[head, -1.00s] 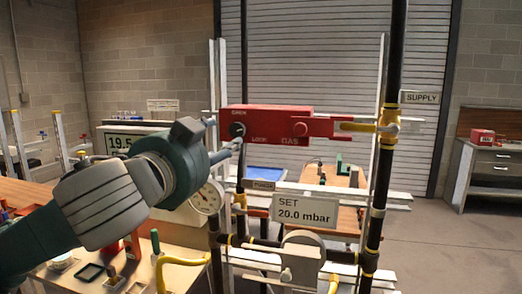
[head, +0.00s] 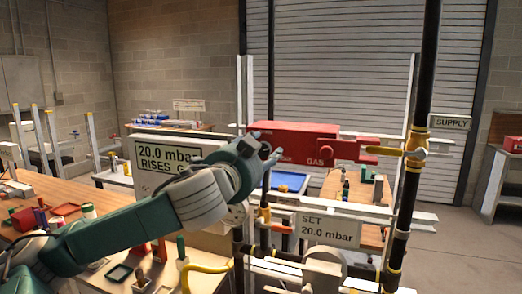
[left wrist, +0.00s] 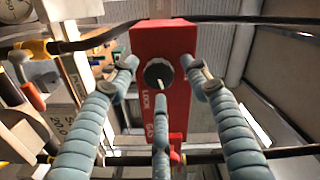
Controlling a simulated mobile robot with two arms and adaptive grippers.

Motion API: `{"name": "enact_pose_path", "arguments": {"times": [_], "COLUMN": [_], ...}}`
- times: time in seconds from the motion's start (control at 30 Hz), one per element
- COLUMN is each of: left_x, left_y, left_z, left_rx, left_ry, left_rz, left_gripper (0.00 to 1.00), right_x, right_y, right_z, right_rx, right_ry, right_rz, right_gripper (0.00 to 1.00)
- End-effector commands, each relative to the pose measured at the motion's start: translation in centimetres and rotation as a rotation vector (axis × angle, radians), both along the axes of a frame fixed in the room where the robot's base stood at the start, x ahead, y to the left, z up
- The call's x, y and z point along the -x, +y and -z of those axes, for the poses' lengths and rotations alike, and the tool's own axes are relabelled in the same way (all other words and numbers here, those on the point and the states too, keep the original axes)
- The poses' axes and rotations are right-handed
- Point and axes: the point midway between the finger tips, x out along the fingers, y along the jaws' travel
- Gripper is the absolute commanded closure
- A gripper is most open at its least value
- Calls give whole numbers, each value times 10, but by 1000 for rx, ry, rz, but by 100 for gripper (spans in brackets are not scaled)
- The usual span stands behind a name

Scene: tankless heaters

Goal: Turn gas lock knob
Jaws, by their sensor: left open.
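The gas lock box (head: 300,140) is a red box with GAS lettering, mounted on the pipe frame; its red face also shows in the left wrist view (left wrist: 178,42). The round black lock knob (left wrist: 159,74) is on that face, with a pale mark at its lower part and LOCK lettering just below. My left gripper (head: 264,146) is at the box's left end and hides the knob in the head view. In the left wrist view, its three fingers (left wrist: 160,80) are spread open around the knob, with gaps visible at the sides. My right gripper is not in view.
A yellow valve handle (head: 385,151) and black supply pipe (head: 411,190) stand right of the box. A SET 20.0 mbar sign (head: 328,229) hangs below. A display panel (head: 165,152) reading 20.0 mbar is behind my left arm. Cluttered benches stand behind; floor at right is clear.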

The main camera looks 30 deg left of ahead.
Motion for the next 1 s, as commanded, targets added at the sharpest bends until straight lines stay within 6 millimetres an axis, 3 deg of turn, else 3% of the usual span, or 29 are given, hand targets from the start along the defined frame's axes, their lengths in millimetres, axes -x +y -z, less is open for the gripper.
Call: {"name": "enact_pose_path", "arguments": {"times": [0.13,0.3,0.37,1.0], "left_x": [0,0,0,0], "left_y": [0,0,0,-1], "left_z": [0,0,0,-1], "left_rx": [0,0,0,-192], "left_ry": [0,0,0,43], "left_rz": [0,0,0,2], "left_gripper": [54,88,96,97], "right_x": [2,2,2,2], "right_y": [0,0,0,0], "right_z": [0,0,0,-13], "right_rx": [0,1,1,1], "right_ry": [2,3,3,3], "right_rz": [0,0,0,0], "right_gripper": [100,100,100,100]}}
